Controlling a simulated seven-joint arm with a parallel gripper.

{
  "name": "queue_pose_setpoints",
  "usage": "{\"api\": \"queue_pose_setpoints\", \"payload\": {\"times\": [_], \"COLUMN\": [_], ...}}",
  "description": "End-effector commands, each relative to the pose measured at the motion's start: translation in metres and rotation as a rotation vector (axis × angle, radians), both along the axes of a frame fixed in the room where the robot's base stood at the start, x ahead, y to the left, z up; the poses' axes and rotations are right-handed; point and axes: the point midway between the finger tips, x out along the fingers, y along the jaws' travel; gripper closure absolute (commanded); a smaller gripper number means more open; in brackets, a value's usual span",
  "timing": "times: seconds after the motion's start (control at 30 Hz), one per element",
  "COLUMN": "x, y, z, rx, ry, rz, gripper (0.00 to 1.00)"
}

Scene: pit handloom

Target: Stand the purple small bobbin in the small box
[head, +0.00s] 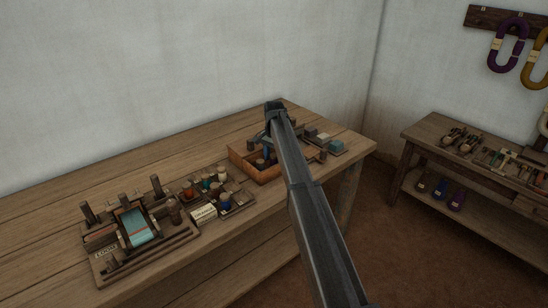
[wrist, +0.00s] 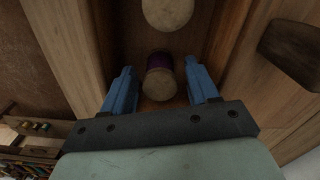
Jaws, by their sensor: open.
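The purple small bobbin (wrist: 159,62) shows in the wrist view as a pale wooden end with a band of purple thread behind it. It is between the two blue fingers of my gripper (wrist: 161,86), which are open on either side of it. I cannot tell whether the fingers touch it. An orange-brown wooden box (head: 242,164) is on the table in the head view, with my gripper (head: 267,154) down at it. The bobbin appears to be inside this box, end towards the camera; its lower end is hidden.
Another round wooden end (wrist: 168,10) is close beyond the bobbin. A dark wooden block (wrist: 293,50) is to the right. In the head view, a tray of coloured bobbins (head: 228,196) and a small loom (head: 137,228) stand left of the box. Small blocks (head: 336,146) lie to its right.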

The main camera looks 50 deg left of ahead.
Motion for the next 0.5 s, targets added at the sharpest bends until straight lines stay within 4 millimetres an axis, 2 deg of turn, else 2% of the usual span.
{"api": "queue_pose_setpoints", "payload": {"times": [0.27, 0.5], "x": [0.0, 0.0], "y": [0.0, 0.001], "z": [0.007, 0.043], "rx": [0.001, 0.001], "ry": [-0.001, -0.001], "rz": [0.0, 0.0], "gripper": [0.41, 0.41]}}
